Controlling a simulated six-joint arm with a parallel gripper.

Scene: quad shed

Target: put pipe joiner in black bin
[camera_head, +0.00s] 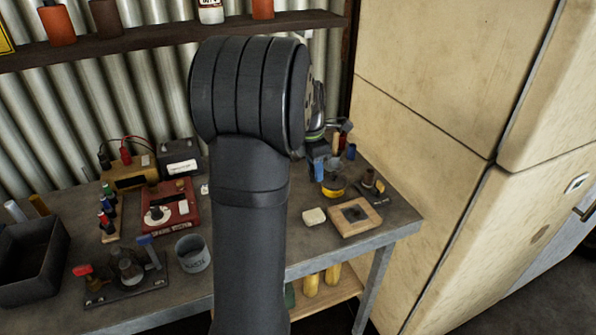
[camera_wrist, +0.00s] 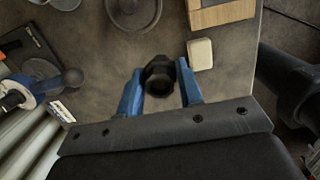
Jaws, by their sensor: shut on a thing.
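The pipe joiner is a dark, hexagonal, hollow piece (camera_wrist: 159,76) between the blue fingers of my gripper (camera_wrist: 161,84) in the wrist view. My gripper is shut on it, with a finger on each side, and the bench top lies beyond. In the head view my arm hides most of the gripper and I cannot make out the joiner there. The black bin (camera_head: 52,268) is an open, dark box at the far left of the bench in the head view. My gripper is well to the right of it. The bin is not seen in the wrist view.
A wooden block with a dark centre (camera_head: 357,218) and a cream block (camera_head: 314,216) lie at the bench's right. A grey cup (camera_head: 193,254), a red box (camera_head: 171,207) and a dark plate with tools (camera_head: 124,278) stand between my arm and the bin. A shelf (camera_head: 170,39) crosses the back wall.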

